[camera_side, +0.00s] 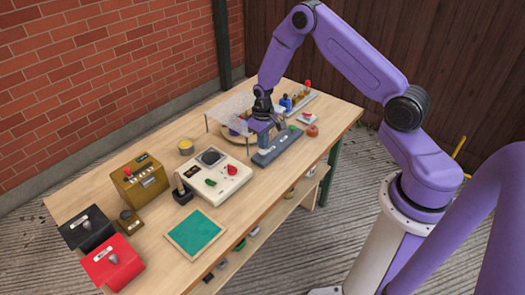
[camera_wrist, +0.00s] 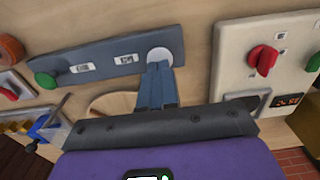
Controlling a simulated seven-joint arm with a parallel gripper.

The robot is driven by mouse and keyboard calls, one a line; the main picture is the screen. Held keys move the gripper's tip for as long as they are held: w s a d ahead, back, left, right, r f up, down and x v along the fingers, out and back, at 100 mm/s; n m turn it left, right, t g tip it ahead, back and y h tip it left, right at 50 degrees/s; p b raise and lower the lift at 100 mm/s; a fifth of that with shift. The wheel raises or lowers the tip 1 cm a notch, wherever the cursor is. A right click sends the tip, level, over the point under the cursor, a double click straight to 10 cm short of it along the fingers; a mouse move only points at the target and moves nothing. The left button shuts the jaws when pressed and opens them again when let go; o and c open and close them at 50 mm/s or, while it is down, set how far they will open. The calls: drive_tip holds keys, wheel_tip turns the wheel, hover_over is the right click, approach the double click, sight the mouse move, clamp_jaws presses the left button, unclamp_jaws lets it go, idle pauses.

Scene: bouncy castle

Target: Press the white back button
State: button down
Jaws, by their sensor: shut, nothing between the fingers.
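A long grey-blue panel (camera_side: 279,149) lies on the wooden table, and it also shows in the wrist view (camera_wrist: 105,58). In the wrist view the white button (camera_wrist: 160,54) is at its right end and a green button (camera_wrist: 45,79) at its left end. Two small light labels sit between them. My gripper (camera_wrist: 159,68) is shut and empty, its blue fingertips at the lower edge of the white button. I cannot tell if they touch it. In the side view my gripper (camera_side: 264,149) is over the panel's near-left end and hides the white button.
A cream control box (camera_side: 217,177) with a red knob stands beside the panel. A clear sheet (camera_side: 232,107) and a round wooden piece stand behind the gripper. A round red object (camera_side: 312,131) is near the panel's far end. A green mat (camera_side: 195,234) lies at the front left.

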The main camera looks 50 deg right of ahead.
drive_tip(key=shift+f, duration=1.5)
drive_tip(key=shift+r, duration=3)
idle(3.5)
